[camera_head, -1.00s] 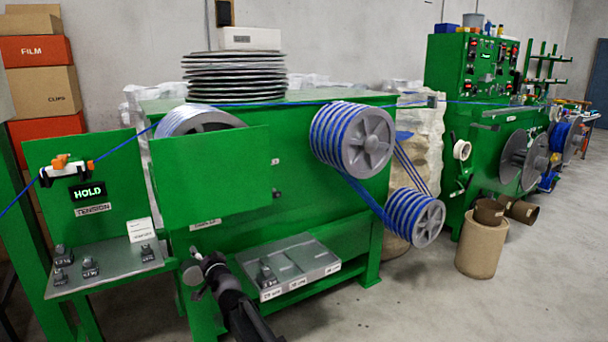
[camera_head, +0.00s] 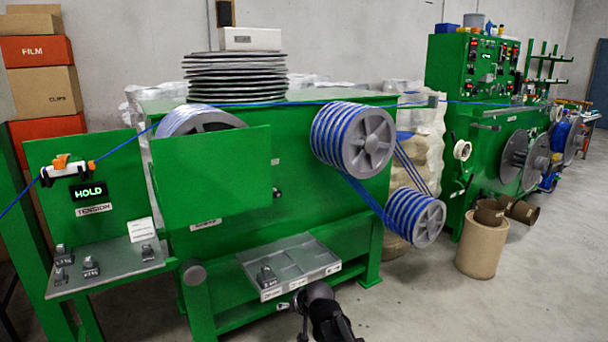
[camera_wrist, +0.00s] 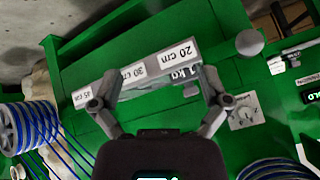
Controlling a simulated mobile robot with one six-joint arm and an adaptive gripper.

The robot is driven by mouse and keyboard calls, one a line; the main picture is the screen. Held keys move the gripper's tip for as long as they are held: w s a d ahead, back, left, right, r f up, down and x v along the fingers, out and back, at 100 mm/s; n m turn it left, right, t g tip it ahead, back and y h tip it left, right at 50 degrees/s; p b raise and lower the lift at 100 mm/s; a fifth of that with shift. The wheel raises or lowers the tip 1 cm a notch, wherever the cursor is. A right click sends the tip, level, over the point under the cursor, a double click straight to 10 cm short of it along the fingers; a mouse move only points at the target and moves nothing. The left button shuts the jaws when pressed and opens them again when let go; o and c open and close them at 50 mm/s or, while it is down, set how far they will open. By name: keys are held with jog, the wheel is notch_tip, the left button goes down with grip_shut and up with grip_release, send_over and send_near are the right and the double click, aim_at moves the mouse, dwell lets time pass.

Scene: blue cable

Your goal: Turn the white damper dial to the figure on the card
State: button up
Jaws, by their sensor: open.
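In the wrist view my gripper (camera_wrist: 160,75) is open, with nothing between its fingers. They spread over the labelled shelf of the green machine. In the head view only dark parts of my arm show at the bottom edge. A pale plate with a small round shape (camera_wrist: 243,112) sits on green metal right of my fingers in the wrist view; it may be the white damper dial, but its marks are unreadable. A white card (camera_head: 141,229) stands on the bench at left in the head view. Its writing is too small to read.
A grey round knob (camera_head: 194,273) sticks out left of the grey shelf (camera_head: 305,262), which carries a dark weight (camera_head: 266,276). More weights stand on the left bench. A HOLD display (camera_head: 88,192) hangs above them. Blue cable runs over reels (camera_head: 367,142). Floor at front right is clear.

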jog(key=s+d+f+m+g+h, duration=0.1)
jog(key=s+d+f+g+h, duration=0.15)
jog(key=s+d, duration=0.65)
jog(key=s+d+f+m+g+h, duration=0.15)
jog(key=s+d+g, duration=0.25)
jog(key=s+d, duration=0.5)
notch_tip(320, 180, up, 35)
jog(key=w+d+p, duration=0.1)
jog(key=d+p, duration=0.1)
jog(key=p, duration=3.4)
jog(key=shift+r+n, duration=0.2)
jog(key=shift+n, duration=0.25)
jog(key=shift+w+d, duration=0.1)
